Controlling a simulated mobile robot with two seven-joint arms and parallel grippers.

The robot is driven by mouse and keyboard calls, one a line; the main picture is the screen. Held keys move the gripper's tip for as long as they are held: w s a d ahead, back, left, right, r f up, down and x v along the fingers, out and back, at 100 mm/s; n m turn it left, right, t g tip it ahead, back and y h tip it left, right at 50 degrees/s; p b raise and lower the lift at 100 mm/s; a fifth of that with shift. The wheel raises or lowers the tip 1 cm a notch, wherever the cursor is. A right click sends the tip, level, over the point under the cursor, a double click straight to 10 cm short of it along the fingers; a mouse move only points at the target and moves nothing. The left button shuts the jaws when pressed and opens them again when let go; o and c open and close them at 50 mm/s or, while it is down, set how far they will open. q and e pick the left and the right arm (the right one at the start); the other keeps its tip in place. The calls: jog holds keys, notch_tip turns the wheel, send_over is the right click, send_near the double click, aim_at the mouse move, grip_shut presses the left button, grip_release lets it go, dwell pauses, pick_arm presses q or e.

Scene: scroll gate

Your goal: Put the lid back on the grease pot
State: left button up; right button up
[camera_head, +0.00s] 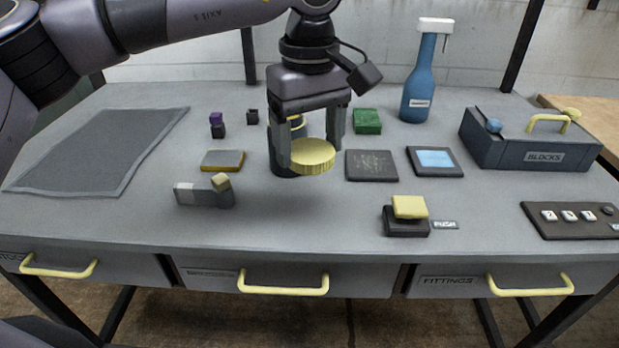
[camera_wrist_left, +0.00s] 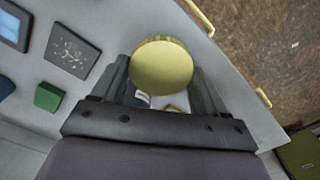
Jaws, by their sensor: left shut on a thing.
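The round yellow lid (camera_head: 312,156) with a ridged edge is held by my left gripper (camera_head: 311,150), clear of the table. The lid also shows in the left wrist view (camera_wrist_left: 161,67), roughly level between the fingers. The grease pot (camera_head: 286,171) appears to be the dark cylinder standing behind the lid and fingers in the head view. A bit of yellow shows near its top, and much of it is hidden. The lid overlaps it in the picture, to its right and nearer the front. My right gripper is not in view.
A green block (camera_head: 367,121), a dark plate (camera_head: 371,165) and a blue-screened tablet (camera_head: 435,161) lie to the right. A blue bottle (camera_head: 419,88) stands behind. The front middle of the table is clear.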

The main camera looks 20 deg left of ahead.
aim_at(309, 149)
pick_arm(q)
notch_tip(309, 149, up, 7)
jog(key=shift+r, duration=0.1)
dwell(0.5)
